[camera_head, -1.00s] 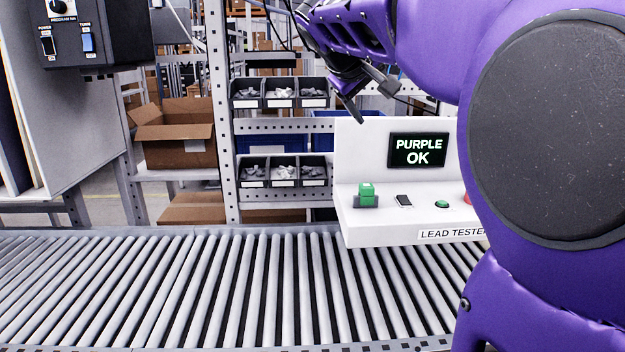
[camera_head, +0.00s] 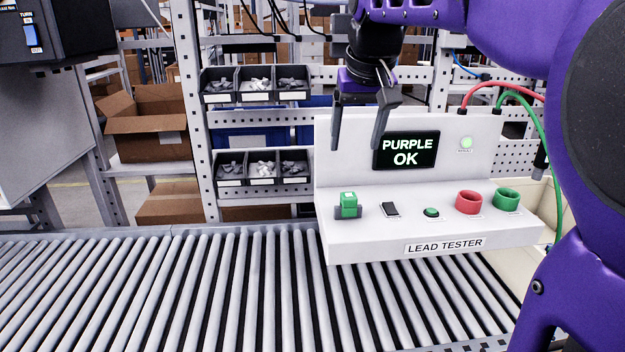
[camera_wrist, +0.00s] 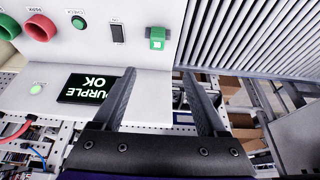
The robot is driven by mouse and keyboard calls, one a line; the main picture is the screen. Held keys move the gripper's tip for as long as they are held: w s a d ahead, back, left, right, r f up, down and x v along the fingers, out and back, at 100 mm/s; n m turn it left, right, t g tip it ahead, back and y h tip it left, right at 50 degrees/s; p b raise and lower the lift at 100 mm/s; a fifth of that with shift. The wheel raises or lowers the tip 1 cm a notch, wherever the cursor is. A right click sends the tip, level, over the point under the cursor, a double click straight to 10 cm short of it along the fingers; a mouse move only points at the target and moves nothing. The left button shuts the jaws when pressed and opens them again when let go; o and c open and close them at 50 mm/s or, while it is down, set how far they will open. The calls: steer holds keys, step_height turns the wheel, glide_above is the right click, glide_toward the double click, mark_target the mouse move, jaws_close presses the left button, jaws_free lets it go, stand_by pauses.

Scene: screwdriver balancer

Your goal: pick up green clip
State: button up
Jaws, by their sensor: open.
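The green clip (camera_head: 348,204) is a small block seated on a dark holder at the left end of the white lead tester's ledge. It also shows in the wrist view (camera_wrist: 157,38), near the top middle, ahead of the space between the fingers. My gripper (camera_head: 355,148) hangs with fingers pointing down in front of the tester's upright panel, above the clip and apart from it. In the wrist view, my gripper (camera_wrist: 158,78) has its two dark fingers spread wide with nothing between them.
The lead tester (camera_head: 445,245) has a screen reading "PURPLE OK", a black switch (camera_head: 390,209), a green button (camera_head: 431,212), and red (camera_head: 467,202) and green (camera_head: 506,199) round sockets. A roller conveyor (camera_head: 200,290) runs in front. Shelf bins (camera_head: 258,170) stand behind.

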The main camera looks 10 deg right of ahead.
glide_toward(349, 193)
steer(key=x, duration=0.4)
steer(key=shift+w+a+f, duration=0.15)
steer(key=shift+a+f, duration=0.2)
steer(key=shift+d+x, duration=0.15)
steer(key=shift+x, duration=1.2)
steer(key=shift+d+x, duration=0.15)
steer(key=shift+x, duration=1.15)
steer(key=shift+c, duration=0.3)
jaws_close()
